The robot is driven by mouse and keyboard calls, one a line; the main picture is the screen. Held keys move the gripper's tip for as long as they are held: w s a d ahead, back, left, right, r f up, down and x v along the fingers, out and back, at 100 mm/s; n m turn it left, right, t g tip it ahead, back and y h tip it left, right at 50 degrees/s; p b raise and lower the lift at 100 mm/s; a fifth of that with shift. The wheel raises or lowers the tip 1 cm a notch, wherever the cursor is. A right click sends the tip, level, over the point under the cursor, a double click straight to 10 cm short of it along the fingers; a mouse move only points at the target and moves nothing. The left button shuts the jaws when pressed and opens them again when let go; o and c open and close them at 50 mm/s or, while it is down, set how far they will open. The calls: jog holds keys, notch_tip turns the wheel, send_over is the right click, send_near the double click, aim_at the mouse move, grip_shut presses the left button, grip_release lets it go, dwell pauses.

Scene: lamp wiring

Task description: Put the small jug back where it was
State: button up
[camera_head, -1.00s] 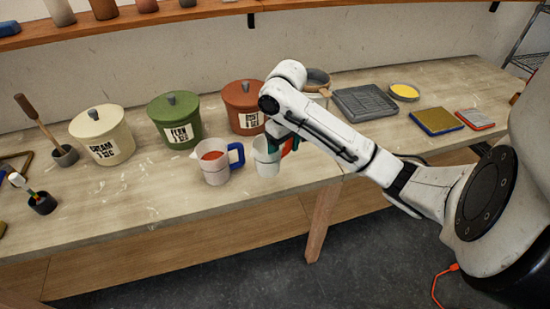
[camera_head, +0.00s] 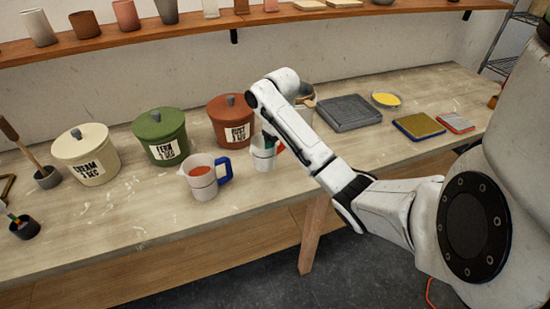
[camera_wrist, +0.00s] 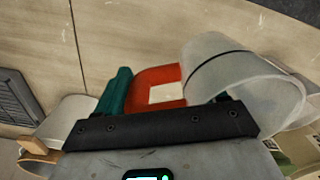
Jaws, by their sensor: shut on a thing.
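The small jug (camera_head: 264,157) is pale with a red handle. In the head view it is upright at the bench's front half, right of the larger jug. I cannot tell whether its base touches the bench. My gripper (camera_head: 271,140) is shut on its handle, partly hidden behind my arm. In the wrist view the jug's pale body (camera_wrist: 270,88) is at the right, with the red handle (camera_wrist: 148,80) beside a teal finger (camera_wrist: 117,90).
A larger jug (camera_head: 202,184) with a blue handle and orange-red contents stands close at left. Cream (camera_head: 85,155), green (camera_head: 160,136) and rust (camera_head: 230,120) lidded pots stand behind.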

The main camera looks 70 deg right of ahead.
jog(key=shift+w+d+f, duration=0.2)
jog(key=shift+w+f, duration=0.1)
jog(key=shift+f, duration=0.2)
jog(key=d+f+b, duration=0.1)
jog(key=b, duration=0.1)
jog(key=w+d+f+b, duration=0.1)
jog(key=f+b, duration=0.2)
jog(key=b, duration=0.2)
jog(key=shift+w+d+f, duration=0.15)
jog(key=shift+w+d, duration=0.1)
jog(key=shift+d, duration=0.15)
jog(key=shift+w+d+f+b, duration=0.4)
jog(key=shift+d+f+b, duration=0.25)
jog(key=shift+b, duration=0.35)
jog(key=shift+w+d+f+b, duration=0.1)
jog(key=shift+d+f+b, duration=0.1)
jog(key=shift+f+b, duration=0.25)
jog(key=shift+f+p, duration=0.3)
jog(key=shift+p, duration=0.2)
jog(key=shift+f, duration=0.9)
jog(key=shift+f, duration=0.2)
jog(key=o, duration=1.5)
jog(key=shift+o, duration=0.2)
